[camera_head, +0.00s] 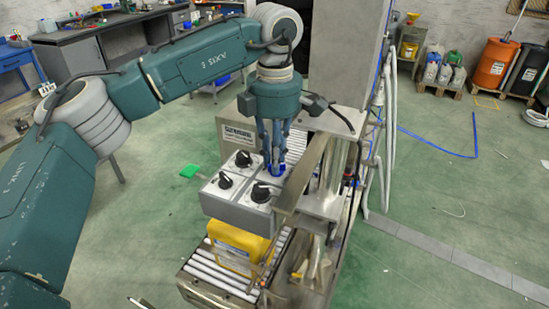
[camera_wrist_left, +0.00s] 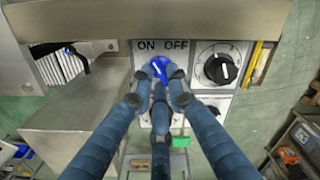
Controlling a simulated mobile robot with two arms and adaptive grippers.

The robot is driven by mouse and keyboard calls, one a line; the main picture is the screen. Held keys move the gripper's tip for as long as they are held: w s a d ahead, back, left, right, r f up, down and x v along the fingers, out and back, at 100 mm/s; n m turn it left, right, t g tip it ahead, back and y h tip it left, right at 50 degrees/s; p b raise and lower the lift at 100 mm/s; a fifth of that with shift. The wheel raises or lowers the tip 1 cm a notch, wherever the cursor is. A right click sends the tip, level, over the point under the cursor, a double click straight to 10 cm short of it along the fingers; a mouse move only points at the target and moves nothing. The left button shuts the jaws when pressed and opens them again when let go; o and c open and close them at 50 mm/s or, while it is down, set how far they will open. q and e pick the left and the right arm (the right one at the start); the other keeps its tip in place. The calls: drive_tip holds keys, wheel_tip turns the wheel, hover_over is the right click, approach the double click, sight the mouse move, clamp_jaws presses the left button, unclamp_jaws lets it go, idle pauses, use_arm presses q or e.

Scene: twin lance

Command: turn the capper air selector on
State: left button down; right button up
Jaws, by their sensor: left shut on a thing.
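The blue selector knob (camera_head: 278,169) sits on the top of a grey control box (camera_head: 235,213), at its far right corner. In the left wrist view the blue knob (camera_wrist_left: 160,66) lies below the printed words ON, on the left, and OFF, on the right. My left gripper (camera_head: 273,168) points down from above with its fingers closed around this knob. In the left wrist view the fingers (camera_wrist_left: 160,90) hide part of the knob, and I cannot tell surely which word its pale mark points to. My right gripper is in neither view.
Black knobs (camera_head: 260,192) share the box top close to my fingers; one (camera_wrist_left: 221,69) shows right of the blue knob. A metal bracket (camera_head: 302,180) stands close on the right. A yellow container (camera_head: 232,252) sits on the roller conveyor (camera_head: 205,283) below.

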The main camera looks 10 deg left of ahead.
use_arm(q)
drive_tip(key=c, duration=1.7)
unclamp_jaws()
drive_tip(key=shift+r, duration=0.1)
wheel_tip(320, 180, up, 12)
